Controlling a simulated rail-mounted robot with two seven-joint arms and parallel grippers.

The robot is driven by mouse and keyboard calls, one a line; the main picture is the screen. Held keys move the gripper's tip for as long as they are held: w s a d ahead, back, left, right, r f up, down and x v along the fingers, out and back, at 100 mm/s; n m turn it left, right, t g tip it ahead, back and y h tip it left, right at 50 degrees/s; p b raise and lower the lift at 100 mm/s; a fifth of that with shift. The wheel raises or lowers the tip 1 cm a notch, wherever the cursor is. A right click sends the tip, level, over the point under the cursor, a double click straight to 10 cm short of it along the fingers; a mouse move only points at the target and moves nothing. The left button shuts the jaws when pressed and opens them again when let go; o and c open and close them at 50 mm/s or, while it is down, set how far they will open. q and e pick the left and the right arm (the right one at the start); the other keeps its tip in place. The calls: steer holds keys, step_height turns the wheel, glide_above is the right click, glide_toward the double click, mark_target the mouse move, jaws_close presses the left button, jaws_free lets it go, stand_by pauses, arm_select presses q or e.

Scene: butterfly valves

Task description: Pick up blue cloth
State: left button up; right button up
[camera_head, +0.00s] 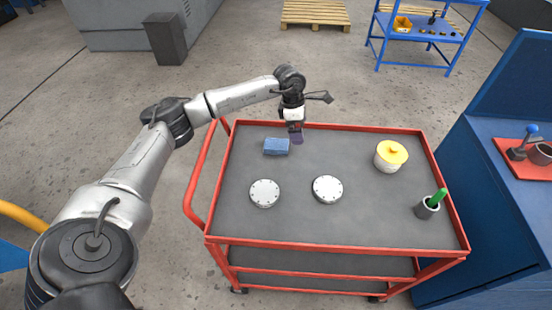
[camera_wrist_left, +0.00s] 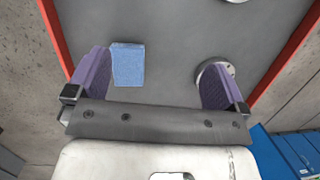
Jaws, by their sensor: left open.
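The blue cloth (camera_head: 276,146) lies folded on the grey top of the red cart, near its far left corner. My left gripper (camera_head: 296,138) is above the cart top, just to the right of the cloth in the head view. In the left wrist view its two purple fingers (camera_wrist_left: 158,78) are wide apart with nothing between them touching. The cloth (camera_wrist_left: 128,65) shows beyond the fingers, closer to the left finger, and apart from both as far as I can tell. My right gripper is not in view.
A raised red rim edges the cart. A blue workbench (camera_head: 475,190) stands at right.

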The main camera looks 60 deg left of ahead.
arm_select(q)
steer(key=g+y+b, duration=0.1)
steer(key=y+b, duration=0.1)
glide_above(279, 144)
steer(key=shift+n+g, duration=0.3)
steer(key=f, duration=0.2)
steer(key=f+b, duration=0.1)
steer(key=f, duration=0.4)
steer(key=shift+s+f, duration=0.15)
steer(key=shift+s, duration=0.15)
steer(key=shift+w+f+b, duration=0.15)
steer(key=shift+f+b, duration=1.15)
steer(key=shift+f, duration=1.65)
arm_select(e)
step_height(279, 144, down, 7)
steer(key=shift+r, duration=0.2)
arm_select(q)
steer(key=shift+c, duration=0.3)
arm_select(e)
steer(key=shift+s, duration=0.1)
arm_select(q)
steer(key=shift+c, duration=0.7)
steer(key=c, duration=0.8)
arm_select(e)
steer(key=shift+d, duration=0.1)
arm_select(q)
steer(key=shift+r, duration=0.2)
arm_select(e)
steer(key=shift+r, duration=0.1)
